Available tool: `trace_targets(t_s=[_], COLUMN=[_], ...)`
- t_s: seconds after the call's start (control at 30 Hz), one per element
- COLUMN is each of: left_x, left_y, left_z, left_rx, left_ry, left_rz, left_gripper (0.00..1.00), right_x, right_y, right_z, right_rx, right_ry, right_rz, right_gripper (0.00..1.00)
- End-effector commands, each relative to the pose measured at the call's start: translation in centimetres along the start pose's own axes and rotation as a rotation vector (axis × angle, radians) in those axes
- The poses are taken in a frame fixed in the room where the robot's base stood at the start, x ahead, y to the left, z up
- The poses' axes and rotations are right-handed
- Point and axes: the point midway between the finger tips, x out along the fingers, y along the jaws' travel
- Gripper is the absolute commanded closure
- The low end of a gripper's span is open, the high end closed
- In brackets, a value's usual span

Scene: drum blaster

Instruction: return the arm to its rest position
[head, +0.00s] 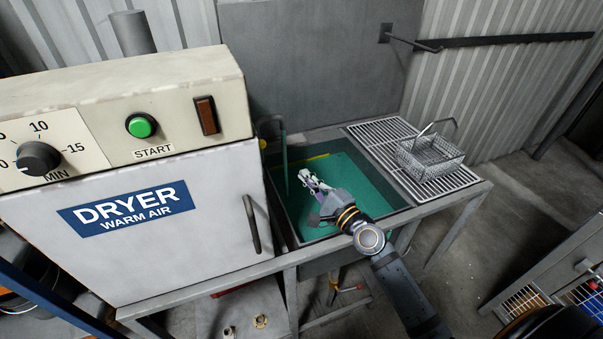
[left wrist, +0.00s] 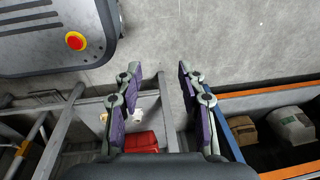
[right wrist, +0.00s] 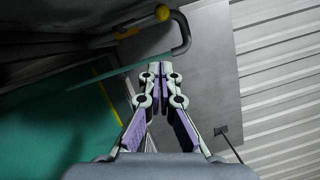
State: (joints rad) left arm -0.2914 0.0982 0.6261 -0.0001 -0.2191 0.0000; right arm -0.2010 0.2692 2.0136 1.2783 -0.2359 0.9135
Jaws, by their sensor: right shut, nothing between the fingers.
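My right arm reaches in from the bottom right of the head view. Its gripper (head: 308,178) is over the green tank (head: 375,190), left of the tank's middle. In the right wrist view the fingertips of this gripper (right wrist: 160,70) meet with nothing between them. My left gripper (left wrist: 160,70) shows only in the left wrist view. Its fingers are apart and empty, above the floor. The left arm is outside the head view.
The dryer (head: 190,225) stands left of the tank. A wire basket (head: 430,160) sits on the drain rack (head: 385,130) to the right. A pipe (right wrist: 182,35) rises near the right gripper. Below the left gripper are a red object (left wrist: 141,142) and a bin with boxes (left wrist: 240,130).

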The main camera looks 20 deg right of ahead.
Motion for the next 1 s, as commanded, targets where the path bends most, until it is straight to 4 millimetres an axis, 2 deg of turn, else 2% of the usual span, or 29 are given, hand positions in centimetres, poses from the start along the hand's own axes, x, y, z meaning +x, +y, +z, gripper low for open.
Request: trace_targets(t_s=[0.23,0.3,0.37,0.4,0.47,0.5,0.6,0.7,0.8,1.0], left_x=[-0.1,-0.1,-0.1,-0.1,-0.1,-0.1,-0.1,-0.1,-0.1,-0.1], left_y=[1.9,2.2,2.2,2.1,2.0,1.9,1.7,1.6,1.5,1.4], left_z=[1.0,1.2,1.2,1.1,1.1,1.1,1.1,1.1,1.1,1.1], left_rx=[-0.009,-0.010,-0.010,-0.010,-0.009,-0.009,-0.008,-0.007,-0.007,-0.007], left_ry=[-0.015,-0.017,-0.018,-0.017,-0.017,-0.017,-0.017,-0.017,-0.017,-0.016], left_rz=[0.023,0.026,0.026,0.025,0.024,0.023,0.021,0.019,0.017,0.017], left_gripper=[0.60,0.60,0.60,0.60,0.60,0.60,0.60,0.60,0.60,0.60], right_x=[-0.1,-0.8,-2.1,-3.4,-6.0,-7.8,-12.1,-16.1,-19.8,-26.5], right_y=[0.3,1.8,4.3,6.4,9.5,11.3,14.1,15.4,15.9,15.2], right_z=[0.4,1.7,3.4,4.5,5.2,5.2,4.2,2.8,1.4,-0.8], right_rx=[-0.028,-0.137,-0.315,-0.466,-0.695,-0.826,-1.076,-1.244,-1.358,-1.484], right_ry=[-0.010,-0.048,-0.110,-0.160,-0.237,-0.283,-0.379,-0.454,-0.518,-0.631], right_rz=[0.016,0.080,0.191,0.285,0.439,0.538,0.756,0.944,1.112,1.416], right_gripper=[1.00,1.00,1.00,1.00,1.00,1.00,1.00,1.00,1.00,1.00])
